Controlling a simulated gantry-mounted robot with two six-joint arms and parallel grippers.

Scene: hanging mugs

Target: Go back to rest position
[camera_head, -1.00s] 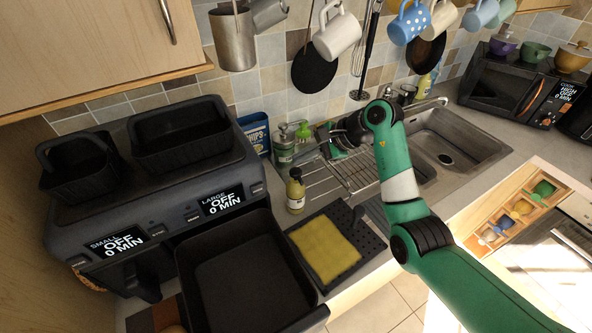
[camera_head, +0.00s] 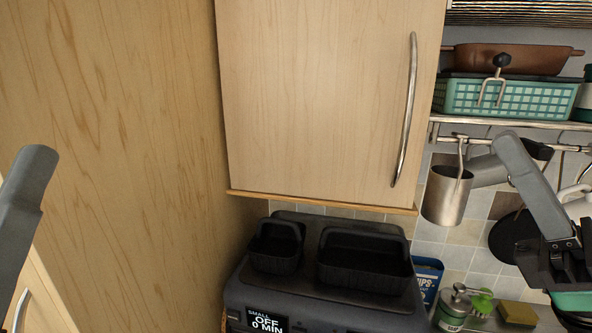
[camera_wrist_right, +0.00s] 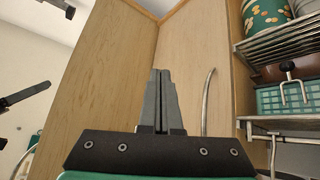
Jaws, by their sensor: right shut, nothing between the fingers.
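My right gripper (camera_head: 508,146) is raised at the right of the head view. Its grey fingers point up and left, in front of the hanging rail. In the right wrist view its fingers (camera_wrist_right: 161,75) are together and hold nothing. A grey finger of my left gripper (camera_head: 38,160) shows at the left edge of the head view. Dark finger parts also show at the left of the right wrist view, but too little shows to tell the jaw's state. A white mug (camera_head: 578,206) hangs at the right edge, partly hidden by my right arm.
A wooden wall cupboard (camera_head: 318,100) with a steel handle fills the middle, above the air fryer (camera_head: 320,305). A steel utensil pot (camera_head: 446,195) hangs on the rail. A teal basket (camera_head: 505,98) with a brown pan sits on the shelf. A soap bottle (camera_head: 452,308) stands below.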

